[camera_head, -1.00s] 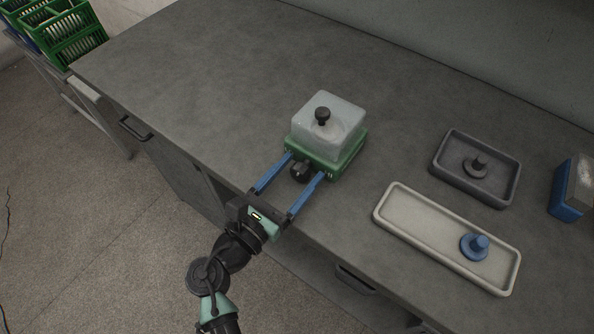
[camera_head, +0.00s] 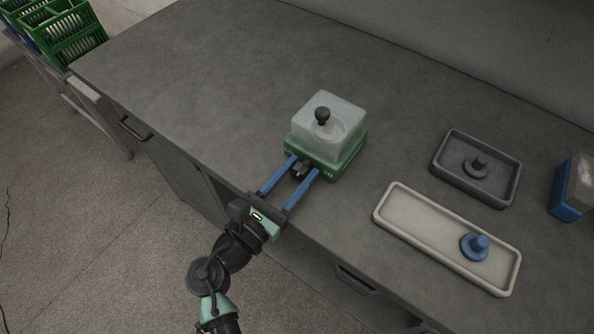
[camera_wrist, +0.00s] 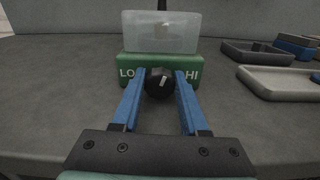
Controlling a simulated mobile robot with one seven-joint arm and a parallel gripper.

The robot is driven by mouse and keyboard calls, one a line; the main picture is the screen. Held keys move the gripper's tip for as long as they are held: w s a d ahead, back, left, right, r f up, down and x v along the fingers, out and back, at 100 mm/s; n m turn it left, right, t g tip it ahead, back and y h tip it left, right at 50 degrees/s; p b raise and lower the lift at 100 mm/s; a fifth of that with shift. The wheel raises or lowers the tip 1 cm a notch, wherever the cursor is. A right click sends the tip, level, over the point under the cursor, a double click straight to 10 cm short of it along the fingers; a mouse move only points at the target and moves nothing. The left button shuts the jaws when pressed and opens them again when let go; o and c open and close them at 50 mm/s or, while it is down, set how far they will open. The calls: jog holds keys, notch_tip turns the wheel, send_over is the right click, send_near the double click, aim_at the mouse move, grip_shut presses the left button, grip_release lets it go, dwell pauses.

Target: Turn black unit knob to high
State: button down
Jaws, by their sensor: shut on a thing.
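The unit is a green base (camera_head: 345,163) with a translucent box (camera_head: 328,122) on top and a small black knob on that lid. Its front black knob (camera_wrist: 159,84) sits between the printed LO on the left and HI on the right; it also shows in the head view (camera_head: 301,171). A white mark on the knob points up, leaning slightly right. My gripper (camera_wrist: 160,77), with two blue fingers, is shut on the front knob, one finger on each side; it also shows in the head view (camera_head: 304,168). The fingers partly cover the lettering.
A cream tray (camera_head: 420,228) holding a blue knobbed piece (camera_head: 474,246) lies to the right. A dark tray (camera_head: 446,143) with a dark knobbed piece (camera_head: 476,166) is behind it. A blue box (camera_head: 568,190) stands at the far right. The bench left of the unit is clear.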

jog(key=shift+s+f+m+b, duration=0.1)
jog(key=shift+m+b, duration=0.65)
jog(key=shift+m, duration=1.85)
jog(key=shift+c, duration=2.2)
grip_release()
